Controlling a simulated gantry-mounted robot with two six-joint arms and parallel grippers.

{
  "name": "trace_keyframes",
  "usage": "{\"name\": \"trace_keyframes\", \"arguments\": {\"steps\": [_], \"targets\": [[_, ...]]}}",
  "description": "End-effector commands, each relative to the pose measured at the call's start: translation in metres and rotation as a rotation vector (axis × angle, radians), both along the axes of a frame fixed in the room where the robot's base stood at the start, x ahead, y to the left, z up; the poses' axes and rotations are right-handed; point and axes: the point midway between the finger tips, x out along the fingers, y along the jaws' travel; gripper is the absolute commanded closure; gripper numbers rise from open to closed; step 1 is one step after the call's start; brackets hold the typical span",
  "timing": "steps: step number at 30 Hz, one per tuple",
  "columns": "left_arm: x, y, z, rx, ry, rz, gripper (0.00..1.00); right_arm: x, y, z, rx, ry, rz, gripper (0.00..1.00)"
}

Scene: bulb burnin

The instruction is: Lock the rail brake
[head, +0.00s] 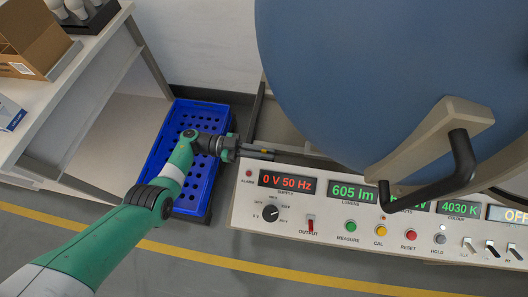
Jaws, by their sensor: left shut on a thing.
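My left gripper (258,152) reaches in from the left, just behind the left end of the instrument panel, low beside the rail (290,147). Its jaws are shut on a small part there, which looks to be the rail brake's handle. The jaws and the panel edge mostly hide this part, so I cannot tell the brake's position. My right gripper does not show.
The large blue sphere (350,70) with a black handle (455,170) overhangs the panel (340,240) with its displays, buttons and switches. A blue perforated crate (163,148) lies below my left forearm. A bench (75,75) with cardboard boxes stands left.

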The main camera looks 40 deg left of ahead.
Motion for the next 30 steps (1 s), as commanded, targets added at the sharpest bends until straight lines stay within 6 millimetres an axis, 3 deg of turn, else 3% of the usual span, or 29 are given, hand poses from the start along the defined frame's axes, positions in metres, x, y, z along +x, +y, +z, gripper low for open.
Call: {"name": "trace_keyframes", "arguments": {"steps": [6,7,9,19,23,30], "targets": [[0.000,0.000,0.000,0.000,-0.001,0.001,1.00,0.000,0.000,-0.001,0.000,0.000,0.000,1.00],[0.000,0.000,0.000,0.000,-0.001,0.001,0.87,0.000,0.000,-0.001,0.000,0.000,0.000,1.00],[0.000,0.000,0.000,0.000,-0.002,0.001,0.78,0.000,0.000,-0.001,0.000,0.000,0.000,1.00],[-0.001,0.004,0.000,0.000,-0.003,0.002,0.78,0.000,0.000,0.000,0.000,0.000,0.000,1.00],[-0.009,0.020,0.000,0.001,-0.003,0.005,0.78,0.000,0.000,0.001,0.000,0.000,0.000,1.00],[-0.035,0.071,-0.002,0.001,-0.003,0.006,0.78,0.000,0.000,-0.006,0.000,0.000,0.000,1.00]]}}
